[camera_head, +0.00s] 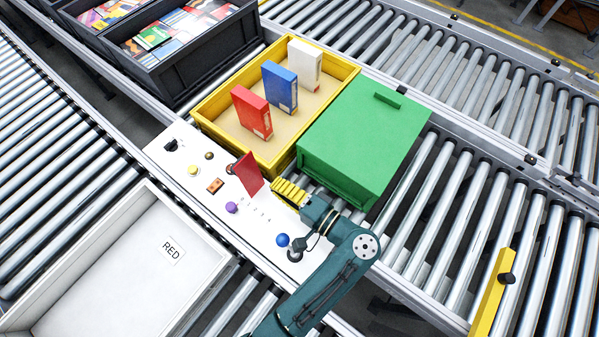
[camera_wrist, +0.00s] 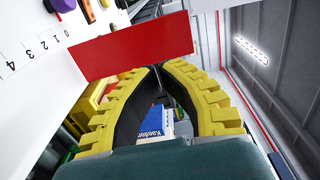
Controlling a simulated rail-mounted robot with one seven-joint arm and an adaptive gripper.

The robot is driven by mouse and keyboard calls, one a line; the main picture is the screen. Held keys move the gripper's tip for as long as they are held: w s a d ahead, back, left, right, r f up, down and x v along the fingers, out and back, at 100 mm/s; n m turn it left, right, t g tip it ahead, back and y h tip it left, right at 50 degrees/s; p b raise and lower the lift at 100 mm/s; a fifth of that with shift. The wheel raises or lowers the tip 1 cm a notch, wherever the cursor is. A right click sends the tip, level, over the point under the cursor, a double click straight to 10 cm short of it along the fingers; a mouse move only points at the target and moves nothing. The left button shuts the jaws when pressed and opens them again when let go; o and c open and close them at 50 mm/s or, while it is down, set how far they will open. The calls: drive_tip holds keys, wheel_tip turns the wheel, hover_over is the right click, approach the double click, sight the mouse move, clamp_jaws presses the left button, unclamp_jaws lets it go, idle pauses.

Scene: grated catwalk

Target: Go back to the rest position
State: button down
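My gripper (camera_head: 288,192), with yellow ribbed fingers, is low over the right part of the white control panel (camera_head: 207,197) in the head view. In the wrist view the fingers (camera_wrist: 160,70) bow inward and their tips come together, with nothing seen held between them. A thin red plate (camera_head: 248,173) stands over the panel just left of the fingertips. In the wrist view this red plate (camera_wrist: 130,48) crosses right at the tips; whether they touch it is unclear. My arm reaches in from the bottom of the head view.
The panel carries a blue-topped joystick (camera_head: 283,240), a purple knob (camera_head: 231,207) and other buttons. Behind are a yellow tray (camera_head: 212,107) with red, blue and white boxes, and a green box (camera_head: 365,135). A white bin marked RED (camera_head: 110,270) lies left. Roller conveyors surround these.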

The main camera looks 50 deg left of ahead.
drive_tip(key=v, duration=0.6)
drive_tip(key=shift+d+r, duration=0.2)
drive_tip(key=shift+d, duration=0.1)
